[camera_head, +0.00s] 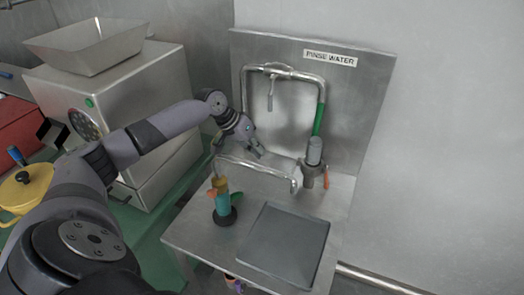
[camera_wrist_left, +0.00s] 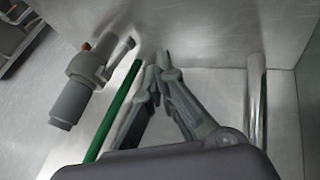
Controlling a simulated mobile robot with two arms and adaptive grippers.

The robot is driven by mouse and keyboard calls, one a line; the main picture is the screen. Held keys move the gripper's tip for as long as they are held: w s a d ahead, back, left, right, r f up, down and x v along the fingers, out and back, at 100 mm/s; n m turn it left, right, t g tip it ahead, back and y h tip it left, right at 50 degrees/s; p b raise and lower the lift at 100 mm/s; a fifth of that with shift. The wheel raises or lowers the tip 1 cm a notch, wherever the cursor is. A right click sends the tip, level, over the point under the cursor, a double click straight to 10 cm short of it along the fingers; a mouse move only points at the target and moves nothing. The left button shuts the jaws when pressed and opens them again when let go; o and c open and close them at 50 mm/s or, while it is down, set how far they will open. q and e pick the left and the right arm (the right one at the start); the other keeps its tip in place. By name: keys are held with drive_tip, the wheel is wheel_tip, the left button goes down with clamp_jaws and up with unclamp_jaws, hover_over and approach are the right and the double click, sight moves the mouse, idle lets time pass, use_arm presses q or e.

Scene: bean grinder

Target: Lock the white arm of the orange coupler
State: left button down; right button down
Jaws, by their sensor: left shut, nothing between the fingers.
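My left gripper (camera_head: 258,152) is in front of the steel back panel, left of a grey coupler. It is shut and empty; its fingertips also meet in the left wrist view (camera_wrist_left: 162,62). The grey coupler (camera_head: 315,152) hangs under the green pipe with a small orange lever (camera_head: 326,178) at its side. In the left wrist view the grey coupler (camera_wrist_left: 88,70) is left of the fingers, apart from them, with a pale arm-like piece (camera_wrist_left: 124,46) beside it. A teal fitting with an orange-yellow top (camera_head: 221,190) stands on the steel table. I cannot tell which fitting is the orange coupler.
The green pipe (camera_head: 319,119) runs down the panel and shows close to the fingers in the left wrist view (camera_wrist_left: 121,108). A bent steel pipe (camera_head: 258,168) crosses below my gripper. A grey tray (camera_head: 285,245) covers the front of the table. The grinder (camera_head: 130,100) stands left.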

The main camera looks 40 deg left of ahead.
sight(294, 169)
use_arm(q)
drive_tip(key=x, duration=0.7)
drive_tip(key=shift+w+d+f+p, duration=0.15)
drive_tip(key=shift+p, duration=0.25)
drive_tip(key=shift+w+d+f+p, duration=0.15)
drive_tip(key=shift+d+p, duration=0.1)
drive_tip(key=shift+d, duration=0.3)
drive_tip(key=shift+w+d+f+p, duration=0.15)
drive_tip(key=shift+d+p, duration=0.1)
drive_tip(key=shift+d, duration=0.35)
drive_tip(key=shift+w+d+f, duration=0.1)
drive_tip(key=shift+d, duration=0.55)
drive_tip(key=shift+f, duration=0.1)
drive_tip(key=shift+w+d+f+h+b, duration=0.1)
drive_tip(key=shift+d+f+h+b, duration=0.2)
drive_tip(key=shift+d+h+b, duration=0.15)
drive_tip(key=shift+d, duration=0.1)
drive_tip(key=shift+r, duration=0.1)
